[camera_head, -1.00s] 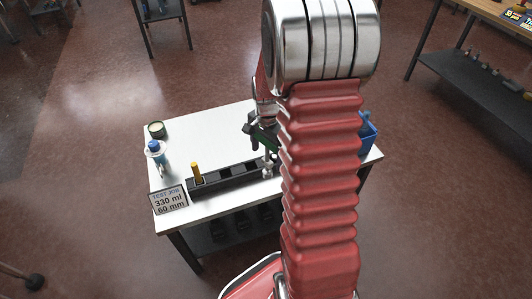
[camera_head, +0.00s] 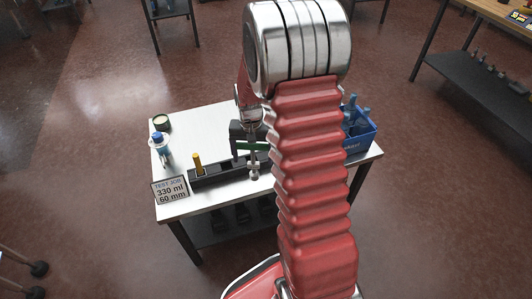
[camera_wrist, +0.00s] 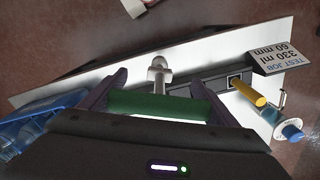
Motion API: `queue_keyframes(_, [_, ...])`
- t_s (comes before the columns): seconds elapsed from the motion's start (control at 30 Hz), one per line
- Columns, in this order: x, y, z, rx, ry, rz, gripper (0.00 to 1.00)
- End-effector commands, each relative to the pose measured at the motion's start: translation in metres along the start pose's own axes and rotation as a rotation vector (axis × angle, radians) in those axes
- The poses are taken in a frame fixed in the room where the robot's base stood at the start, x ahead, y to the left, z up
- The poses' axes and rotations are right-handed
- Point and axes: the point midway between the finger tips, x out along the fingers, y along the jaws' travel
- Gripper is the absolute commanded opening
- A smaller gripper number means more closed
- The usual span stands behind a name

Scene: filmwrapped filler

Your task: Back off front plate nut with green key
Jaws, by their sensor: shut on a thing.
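My gripper (camera_head: 250,138) is shut on the green key (camera_head: 253,147), held above the dark rack near the front of the bench. In the wrist view the key's green bar (camera_wrist: 155,105) lies across between both fingers. A steel shaft with a wider end (camera_wrist: 158,72) sticks out from it; in the head view it points down. I cannot tell whether its end touches anything. I cannot make out the front plate nut in either view; my arm covers part of the bench.
A dark slotted rack (camera_head: 208,176) holds a yellow-handled key (camera_head: 197,163). A blue crate of bottles (camera_head: 360,138) is at the right.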

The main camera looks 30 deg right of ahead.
Motion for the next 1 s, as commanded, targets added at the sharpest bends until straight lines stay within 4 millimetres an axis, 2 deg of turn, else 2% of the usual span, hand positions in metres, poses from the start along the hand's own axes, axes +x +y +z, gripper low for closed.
queue_keyframes(0.03, [0.007,-0.018,0.005,-0.096,-0.003,0.001,0.54])
queue_keyframes(0.2, [0.029,-0.074,0.026,-0.383,-0.002,0.0,0.54])
queue_keyframes(0.3, [0.04,-0.103,0.043,-0.509,-0.002,0.001,0.54])
queue_keyframes(0.43, [0.052,-0.132,0.065,-0.616,-0.002,0.001,0.54])
queue_keyframes(0.6, [0.059,-0.149,0.08,-0.672,0.0,0.0,0.54])
queue_keyframes(1.0, [0.059,-0.151,0.081,-0.677,0.0,0.0,0.54])
